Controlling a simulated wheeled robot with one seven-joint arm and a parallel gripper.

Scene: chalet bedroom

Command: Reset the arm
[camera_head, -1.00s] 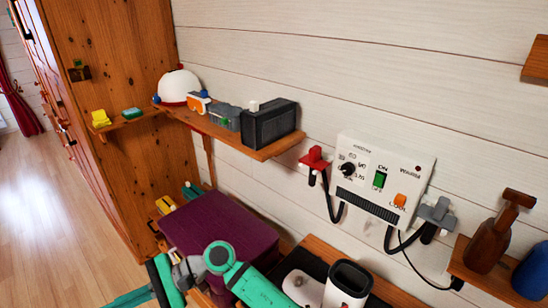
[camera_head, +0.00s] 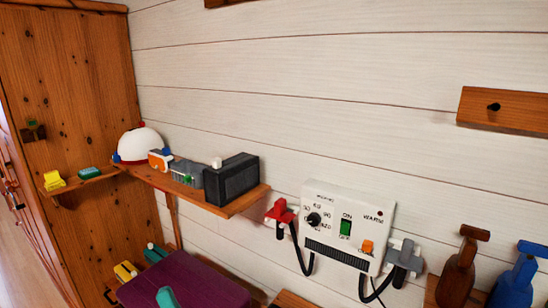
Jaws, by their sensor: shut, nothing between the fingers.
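My gripper is not visible in the head view. Only a small teal piece shows at the bottom edge, in front of the purple box; it has the colour of my arm. The rest of the arm is out of the picture, so its pose cannot be told.
A wall shelf (camera_head: 222,207) holds a white dome (camera_head: 139,144) and a black box (camera_head: 232,180). A white control unit (camera_head: 347,228) hangs on the wall. A purple box (camera_head: 185,283) stands below. A brown bottle (camera_head: 457,277) and a blue bottle (camera_head: 515,283) are at right.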

